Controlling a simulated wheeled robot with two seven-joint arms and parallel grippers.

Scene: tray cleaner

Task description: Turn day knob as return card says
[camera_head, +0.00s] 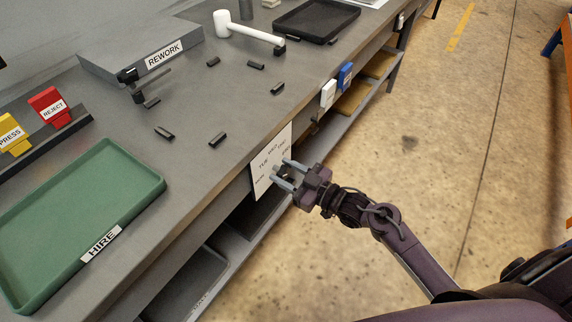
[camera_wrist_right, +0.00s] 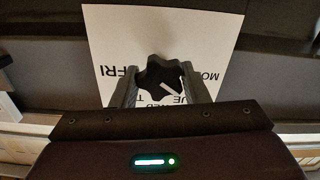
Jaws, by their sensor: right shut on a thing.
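The day knob (camera_wrist_right: 158,78) is black and lobed, with a white pointer line toward the lower right in the right wrist view. It stands on a white day plate (camera_wrist_right: 185,30), whose visible letters include FRI at left and MO at right. The plate also shows on the bench's front in the head view (camera_head: 260,184). My right gripper (camera_head: 284,174) reaches the plate from the right and is shut on the knob, with one finger on each side in the right wrist view (camera_wrist_right: 163,90). My left gripper is not in view. I cannot identify a readable return card.
On the bench, a green HIRE tray (camera_head: 90,205) lies at the left, with a grey REWORK block (camera_head: 110,62) behind. Several small black pieces (camera_head: 217,139), a white mallet (camera_head: 250,32) and a black tray (camera_head: 310,20) lie farther along.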

